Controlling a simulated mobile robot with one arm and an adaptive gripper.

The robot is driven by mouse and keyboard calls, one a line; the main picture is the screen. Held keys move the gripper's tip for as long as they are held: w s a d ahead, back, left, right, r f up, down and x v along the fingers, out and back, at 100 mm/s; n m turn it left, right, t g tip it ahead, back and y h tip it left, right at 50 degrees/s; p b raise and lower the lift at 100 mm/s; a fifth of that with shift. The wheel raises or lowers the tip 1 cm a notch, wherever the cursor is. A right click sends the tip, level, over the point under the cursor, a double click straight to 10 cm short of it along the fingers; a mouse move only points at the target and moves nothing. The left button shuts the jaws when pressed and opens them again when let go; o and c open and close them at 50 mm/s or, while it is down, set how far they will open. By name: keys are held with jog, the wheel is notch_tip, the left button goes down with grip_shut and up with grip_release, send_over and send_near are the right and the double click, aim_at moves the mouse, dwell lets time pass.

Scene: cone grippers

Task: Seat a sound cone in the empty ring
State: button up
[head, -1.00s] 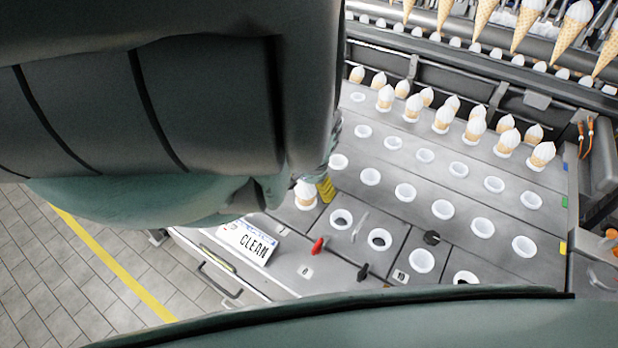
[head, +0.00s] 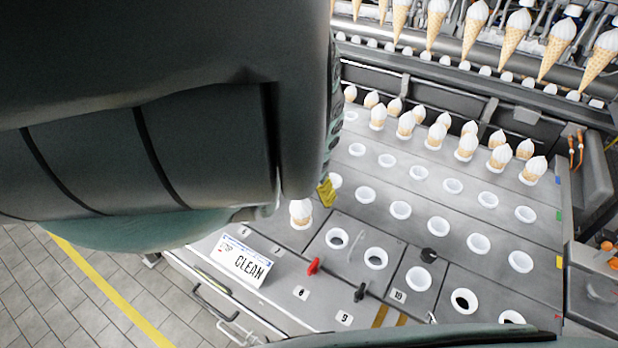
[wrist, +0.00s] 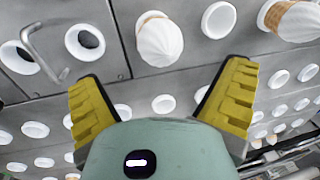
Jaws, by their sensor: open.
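A white-topped cone (head: 301,213) stands in a ring on the front panel beside the CLEAN sign. It appears in the wrist view (wrist: 160,42), beyond and between my fingertips. Another cone (wrist: 290,20) lies to its right there, with its wafer showing. My gripper (wrist: 164,75) is open and empty, its yellow fingers spread wide and apart from both cones. In the head view one yellow finger (head: 326,193) shows beside the cone; my arm hides the rest. Empty front rings with dark holes (head: 337,238) (head: 375,258) show right of the cone; one appears in the wrist view (wrist: 86,40).
Several cones (head: 467,146) stand in the back rows, with empty white rings (head: 400,210) before them. Cones hang in a rack (head: 560,38) behind.

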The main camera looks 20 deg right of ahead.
jog(key=r, duration=0.3)
jog(key=shift+s+d+r, duration=0.1)
jog(key=shift+d+r, duration=0.1)
jog(key=shift+r, duration=0.1)
jog(key=shift+s+r, duration=0.2)
jog(key=shift+r, duration=0.4)
jog(key=shift+d, duration=0.15)
